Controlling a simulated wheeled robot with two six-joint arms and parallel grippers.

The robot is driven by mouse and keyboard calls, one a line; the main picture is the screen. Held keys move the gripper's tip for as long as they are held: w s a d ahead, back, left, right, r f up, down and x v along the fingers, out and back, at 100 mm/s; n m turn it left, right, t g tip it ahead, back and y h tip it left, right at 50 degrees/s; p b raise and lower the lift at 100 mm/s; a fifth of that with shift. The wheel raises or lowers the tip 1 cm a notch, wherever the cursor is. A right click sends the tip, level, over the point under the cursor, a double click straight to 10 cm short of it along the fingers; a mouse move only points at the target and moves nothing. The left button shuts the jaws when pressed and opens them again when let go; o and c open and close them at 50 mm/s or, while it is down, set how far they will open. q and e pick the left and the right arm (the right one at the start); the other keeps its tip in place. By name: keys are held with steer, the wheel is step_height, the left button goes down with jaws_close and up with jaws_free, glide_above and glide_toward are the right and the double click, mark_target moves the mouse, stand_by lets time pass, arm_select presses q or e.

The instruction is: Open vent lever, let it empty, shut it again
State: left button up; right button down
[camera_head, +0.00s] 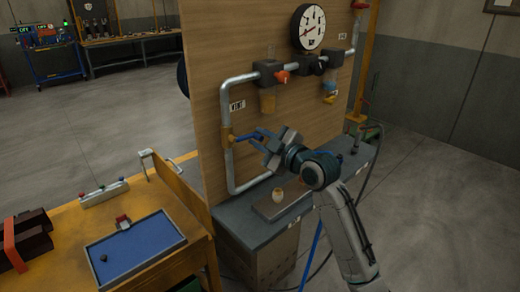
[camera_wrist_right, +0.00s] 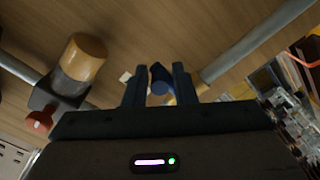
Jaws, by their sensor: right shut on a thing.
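The blue vent lever (camera_head: 245,137) sits on a yellow valve body (camera_head: 229,139) in the vertical pipe, below the VENT label (camera_head: 237,105). It points right, roughly crosswise to that pipe. My right gripper (camera_head: 262,141) is shut on the lever's outer end. In the right wrist view the lever (camera_wrist_right: 159,76) shows end-on between the two dark fingers of the gripper (camera_wrist_right: 158,84). The round pressure gauge (camera_head: 308,27) is at the top of the panel; its needle is too small to read surely. My left gripper is out of view.
A grey bench (camera_head: 238,218) below holds a small pale cup (camera_head: 278,195). At left, a wooden table (camera_head: 160,200) bears a blue tray (camera_head: 135,251).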

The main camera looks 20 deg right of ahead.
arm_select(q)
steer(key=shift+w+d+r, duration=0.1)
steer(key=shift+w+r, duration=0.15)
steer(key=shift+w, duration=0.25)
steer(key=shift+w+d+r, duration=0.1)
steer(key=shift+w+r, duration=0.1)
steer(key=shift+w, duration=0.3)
arm_select(e)
steer(key=shift+r+n, duration=0.7)
steer(key=shift+n, duration=0.2)
steer(key=c, duration=1.4)
jaws_free()
steer(key=shift+o, duration=0.2)
steer(key=shift+a, duration=0.1)
